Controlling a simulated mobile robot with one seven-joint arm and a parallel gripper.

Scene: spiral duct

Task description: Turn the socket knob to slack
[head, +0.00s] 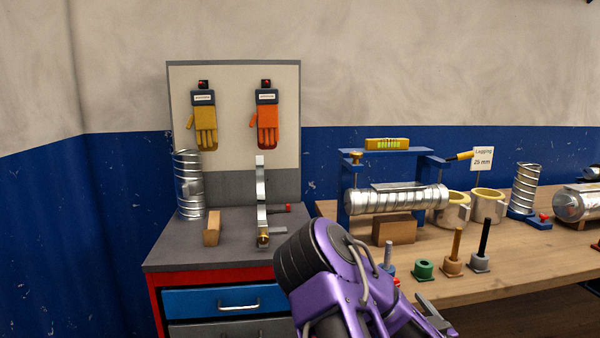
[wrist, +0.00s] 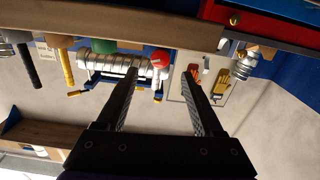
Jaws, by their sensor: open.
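A red knob (head: 396,282) shows at the bench's front edge, beside a blue socket with a grey post (head: 388,256), partly hidden by my purple arm. In the wrist view, a red knob (wrist: 160,58) appears between and beyond my fingertips; it looks like the same knob. I cannot read its setting. My gripper (wrist: 160,74) is open, with nothing between its fingers. In the head view, part of my gripper (head: 435,315) shows low, in front of the bench edge. Another blue socket (head: 525,216) with a red knob (head: 543,216) holds a spiral duct piece farther right.
A green socket (head: 424,270), a tan post (head: 455,248) and a black post (head: 483,240) stand close to the right. Behind them, a spiral duct (head: 395,200) lies in a blue frame (head: 343,205). A cabinet (head: 165,258) stands left.

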